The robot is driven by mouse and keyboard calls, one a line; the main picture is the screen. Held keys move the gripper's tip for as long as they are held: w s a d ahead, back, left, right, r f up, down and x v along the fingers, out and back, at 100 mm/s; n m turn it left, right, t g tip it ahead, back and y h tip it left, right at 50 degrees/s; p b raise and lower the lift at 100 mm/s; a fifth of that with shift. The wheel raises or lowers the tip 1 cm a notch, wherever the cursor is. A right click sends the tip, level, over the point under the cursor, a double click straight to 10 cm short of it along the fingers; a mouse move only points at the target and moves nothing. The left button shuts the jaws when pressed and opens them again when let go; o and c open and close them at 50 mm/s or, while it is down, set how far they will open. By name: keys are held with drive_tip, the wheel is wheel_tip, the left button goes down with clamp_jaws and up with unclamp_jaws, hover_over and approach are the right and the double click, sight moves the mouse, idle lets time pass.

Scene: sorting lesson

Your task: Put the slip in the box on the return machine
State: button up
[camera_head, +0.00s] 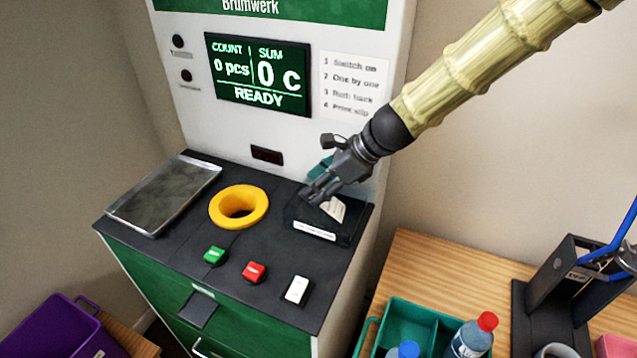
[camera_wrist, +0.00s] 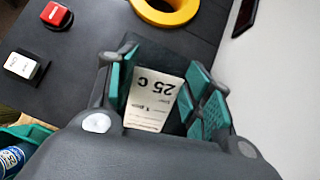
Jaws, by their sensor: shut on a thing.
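The white slip (camera_head: 334,208), printed "25 C" in the wrist view (camera_wrist: 152,92), is between the fingers of my gripper (camera_head: 309,193). My gripper is shut on it, and its green finger pads also show in the wrist view (camera_wrist: 163,90). The dark box (camera_head: 316,236) with a white label on its front sits at the right of the return machine's (camera_head: 180,253) black top. The slip and fingertips are over or in the mouth of the box. I cannot tell how deep the slip's lower end reaches.
A yellow ring (camera_head: 239,207), a metal tray (camera_head: 165,195), and green (camera_head: 214,255), red (camera_head: 253,271) and white (camera_head: 296,289) buttons are on the machine top. The screen (camera_head: 258,74) reads 0 pcs, 0 c, READY. A green crate (camera_head: 372,325) with bottles stands right.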

drive_tip(key=o, duration=0.7)
drive_tip(key=v, duration=1.2)
